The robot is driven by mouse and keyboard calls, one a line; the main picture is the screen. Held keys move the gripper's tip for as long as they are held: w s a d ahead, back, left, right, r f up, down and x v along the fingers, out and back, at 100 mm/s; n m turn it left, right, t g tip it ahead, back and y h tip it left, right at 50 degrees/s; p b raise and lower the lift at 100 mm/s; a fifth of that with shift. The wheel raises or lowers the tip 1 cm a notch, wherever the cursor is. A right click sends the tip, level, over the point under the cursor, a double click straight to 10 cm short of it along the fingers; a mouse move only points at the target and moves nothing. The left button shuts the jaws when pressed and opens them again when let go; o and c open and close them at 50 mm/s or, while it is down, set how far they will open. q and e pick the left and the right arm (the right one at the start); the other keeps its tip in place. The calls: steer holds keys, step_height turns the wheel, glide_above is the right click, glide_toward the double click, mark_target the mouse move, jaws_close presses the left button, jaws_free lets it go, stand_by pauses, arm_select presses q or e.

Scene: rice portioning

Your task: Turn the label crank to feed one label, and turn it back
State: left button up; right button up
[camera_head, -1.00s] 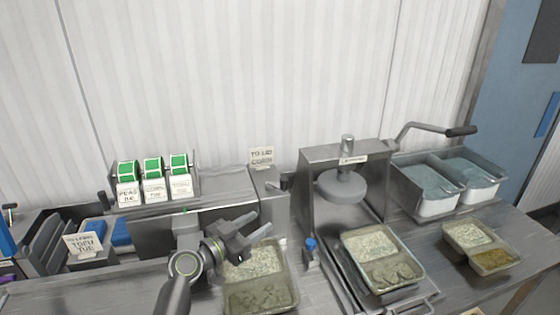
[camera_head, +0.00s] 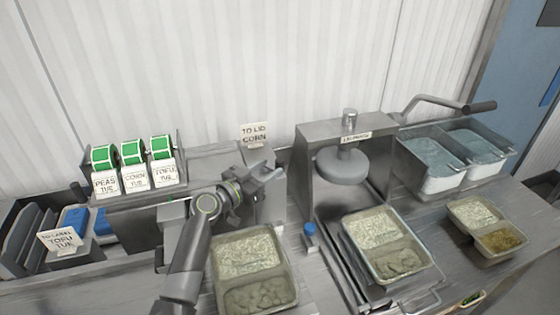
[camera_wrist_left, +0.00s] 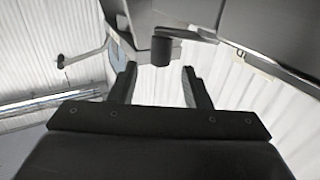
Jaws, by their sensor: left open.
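The label crank's dark round knob (camera_wrist_left: 162,50) shows in the left wrist view, on a thin pale arm, between and just beyond my fingertips. My left gripper (camera_wrist_left: 159,70) is open and empty. In the head view my left gripper (camera_head: 272,180) is at the right end of the label machine (camera_head: 215,160), below the "TO LID CORN" card (camera_head: 253,133). It covers the crank there. Three green label rolls (camera_head: 132,152) stand on the machine's left part, above the cards for peas, corn and tofu. My right gripper is not in view.
Lid bins (camera_head: 465,165) are at the far right.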

mark_target(276, 164)
arm_select(q)
steer(key=x, duration=0.4)
steer(key=shift+f+b, duration=0.1)
steer(key=shift+b, duration=0.25)
steer(key=shift+w+d, duration=0.5)
steer(key=shift+w, duration=0.05)
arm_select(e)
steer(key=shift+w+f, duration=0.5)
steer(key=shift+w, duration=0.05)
arm_select(q)
jaws_close()
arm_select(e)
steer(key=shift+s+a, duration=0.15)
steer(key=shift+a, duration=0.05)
